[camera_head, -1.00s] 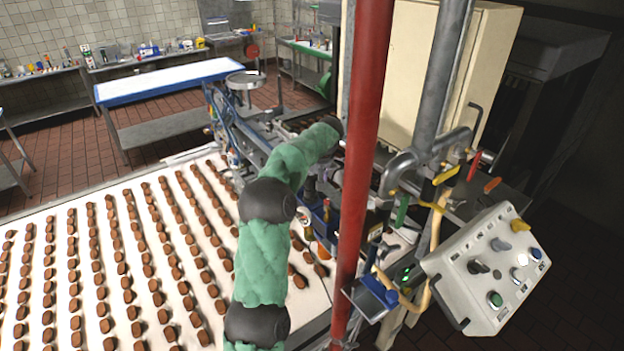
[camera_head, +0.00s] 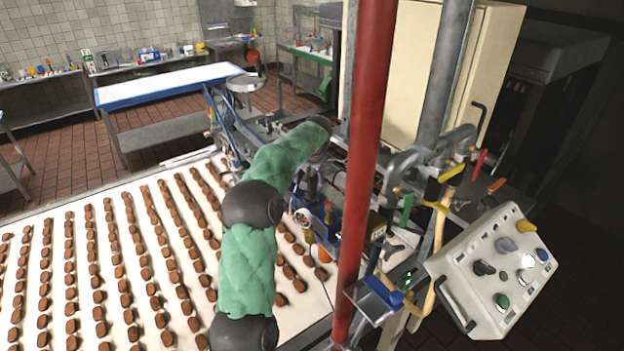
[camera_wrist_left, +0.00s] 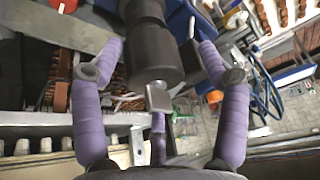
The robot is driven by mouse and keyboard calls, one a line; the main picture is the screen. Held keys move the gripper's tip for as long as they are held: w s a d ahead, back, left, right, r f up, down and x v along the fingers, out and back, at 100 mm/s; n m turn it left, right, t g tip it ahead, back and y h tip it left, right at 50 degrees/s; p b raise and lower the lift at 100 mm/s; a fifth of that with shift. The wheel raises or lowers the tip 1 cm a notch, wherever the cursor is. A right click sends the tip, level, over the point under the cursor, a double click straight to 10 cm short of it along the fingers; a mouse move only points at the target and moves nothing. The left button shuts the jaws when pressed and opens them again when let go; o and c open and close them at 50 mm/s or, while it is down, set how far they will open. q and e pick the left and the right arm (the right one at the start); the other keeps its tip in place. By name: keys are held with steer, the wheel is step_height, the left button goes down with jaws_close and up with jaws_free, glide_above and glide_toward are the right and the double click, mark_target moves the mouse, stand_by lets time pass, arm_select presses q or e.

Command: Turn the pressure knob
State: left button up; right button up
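In the left wrist view, a black cylindrical part (camera_wrist_left: 151,50) with a small metal end stands between the purple fingers of my left gripper (camera_wrist_left: 158,50). It looks like the pressure knob, but no label on it is readable. The fingers are spread on either side of it, and I cannot tell whether they touch it. In the head view my green-covered left arm reaches over the machine, and its gripper is mostly hidden among machine parts left of the red pole. The knob cannot be made out there. My right gripper is not in view.
A red vertical pole (camera_head: 365,150) stands just right of my arm. A grey control panel (camera_head: 470,262) with buttons is at the lower right. A white conveyor (camera_head: 20,226) carries rows of brown sweets at the left. Pipes and machine parts crowd the gripper.

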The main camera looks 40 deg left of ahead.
arm_select(q)
steer(key=shift+d+f, duration=0.15)
steer(key=shift+f, duration=0.1)
steer(key=shift+r, duration=0.1)
steer(key=v, duration=1.2)
stand_by(0.5)
